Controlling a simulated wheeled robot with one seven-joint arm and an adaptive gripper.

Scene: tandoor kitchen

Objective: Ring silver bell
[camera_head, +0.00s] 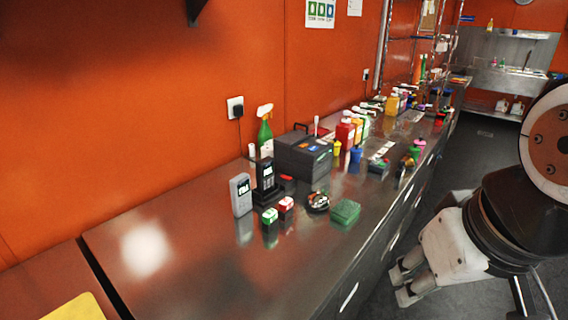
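A small round silver-and-dark object (318,202), which looks like the bell, sits on the steel counter (200,268). It stands between a red-and-white box (286,204) and a green block (345,212). It is too small to make out in detail. My gripper (401,284) is at the right, beyond the counter's front edge and over the dark floor. Its two fingers point left toward the counter, with a gap between them and nothing held. It is well apart from the bell.
A grey device (240,195), a black phone (266,178), a green-and-white box (270,216) and a dark printer-like box (303,158) stand near the bell. Behind is a green spray bottle (265,138). The counter's near left part is clear.

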